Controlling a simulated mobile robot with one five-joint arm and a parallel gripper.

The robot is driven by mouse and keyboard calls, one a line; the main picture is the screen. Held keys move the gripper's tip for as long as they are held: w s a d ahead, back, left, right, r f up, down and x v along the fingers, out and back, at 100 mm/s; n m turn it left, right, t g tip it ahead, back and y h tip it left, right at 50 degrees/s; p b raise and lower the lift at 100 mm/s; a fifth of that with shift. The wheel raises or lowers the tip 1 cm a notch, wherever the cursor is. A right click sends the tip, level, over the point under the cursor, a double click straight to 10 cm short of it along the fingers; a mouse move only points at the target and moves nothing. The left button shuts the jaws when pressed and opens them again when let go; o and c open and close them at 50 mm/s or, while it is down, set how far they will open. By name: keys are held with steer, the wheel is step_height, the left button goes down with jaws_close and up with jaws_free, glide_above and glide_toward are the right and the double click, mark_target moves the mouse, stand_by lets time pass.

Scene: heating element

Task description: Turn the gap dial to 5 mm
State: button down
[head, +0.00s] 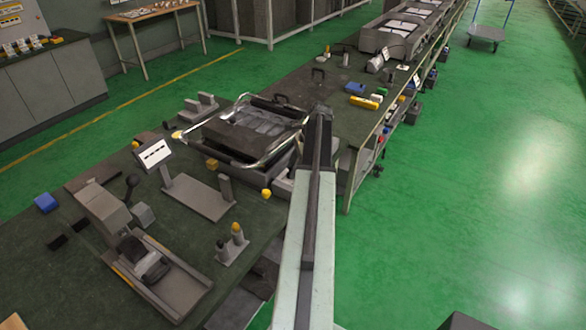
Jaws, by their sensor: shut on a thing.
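I cannot make out a gap dial or a 5 mm mark with certainty. A grey bench device (178,290) at lower left has a dark round part (146,262) on its bed. Behind it a black ball knob (132,180) stands beside a grey block. A white card with dark marks (154,153) stands on the bench, too small to read. My pale arm with a dark top strip runs up the middle of the picture and covers part of the bench. I cannot see my gripper's fingers, nor what they hold.
The dark green bench (75,265) carries a frame with bent silver tubes (285,148), a grey plate with posts (198,195) and a yellow-topped peg block (232,243). Blue and yellow blocks (364,102) lie farther back.

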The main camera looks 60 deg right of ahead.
steer(key=shift+n, duration=0.3)
steer(key=c, duration=0.9)
jaws_free()
steer(key=p+v, duration=0.7)
steer(key=v, duration=0.1)
steer(key=shift+w+d, duration=0.1)
steer(key=shift+f, duration=0.1)
